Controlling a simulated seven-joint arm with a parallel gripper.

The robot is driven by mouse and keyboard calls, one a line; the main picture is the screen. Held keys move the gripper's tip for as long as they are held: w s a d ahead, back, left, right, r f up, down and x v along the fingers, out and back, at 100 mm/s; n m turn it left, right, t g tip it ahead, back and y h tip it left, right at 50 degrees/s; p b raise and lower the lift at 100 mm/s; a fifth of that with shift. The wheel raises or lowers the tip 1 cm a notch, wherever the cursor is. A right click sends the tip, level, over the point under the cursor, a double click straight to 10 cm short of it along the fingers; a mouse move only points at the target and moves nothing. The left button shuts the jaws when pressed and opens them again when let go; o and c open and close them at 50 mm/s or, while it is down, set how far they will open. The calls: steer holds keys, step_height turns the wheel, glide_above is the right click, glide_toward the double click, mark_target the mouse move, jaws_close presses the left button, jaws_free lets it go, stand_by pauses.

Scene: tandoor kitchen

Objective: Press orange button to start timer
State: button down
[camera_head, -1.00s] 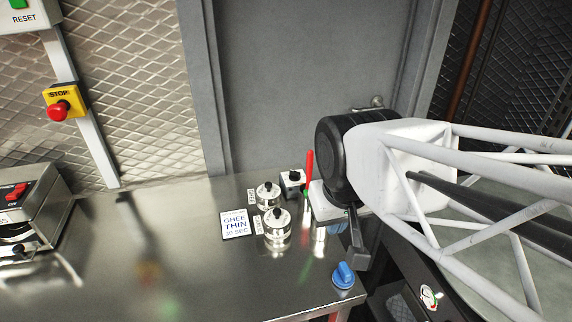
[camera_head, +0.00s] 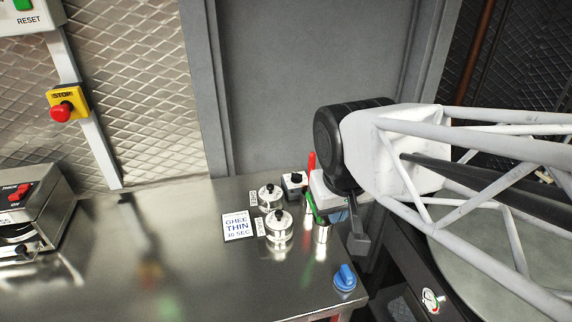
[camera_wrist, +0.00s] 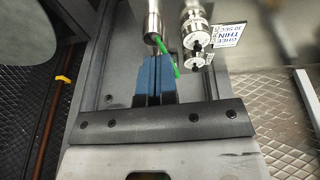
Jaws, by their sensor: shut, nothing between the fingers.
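I make out no orange button and no clear timer in either view. In the wrist view my gripper (camera_wrist: 155,78) has its two blue fingers together with nothing held. The fingers point at a metal cup (camera_wrist: 153,22), with a green handle (camera_wrist: 168,58) beside their tips. I cannot tell whether they touch. In the head view the fingers are mostly hidden by the wrist, above the right end of the steel counter (camera_head: 190,290). A small black-and-white box with a dark knob (camera_head: 295,179) stands left of my gripper, partly hidden.
Two lidded metal pots (camera_head: 278,228) stand beside a "GHEE THIN 30 SEC" card (camera_head: 238,227). A blue knob (camera_head: 345,277) is near the counter's right edge. A red stop button (camera_head: 61,111) is on the left wall, above a red switch (camera_head: 20,193). The counter's middle is clear.

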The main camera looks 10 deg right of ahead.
steer(key=w+d+r+n+t+h, duration=0.15)
steer(key=w+r, duration=0.25)
steer(key=w, duration=0.5)
steer(key=w+d+r+h, duration=0.1)
steer(key=w+d+r, duration=0.2)
steer(key=w, duration=0.6)
steer(key=w+f+n+g+h, duration=0.3)
steer(key=w+f+n+h, duration=0.3)
steer(key=w+f, duration=0.5)
step_height(320, 180, down, 4)
steer(key=n, duration=0.2)
steer(key=shift+w+n, duration=0.2)
steer(key=shift+n, duration=0.15)
steer(key=shift+f, duration=0.1)
steer(key=shift+f, duration=4.3)
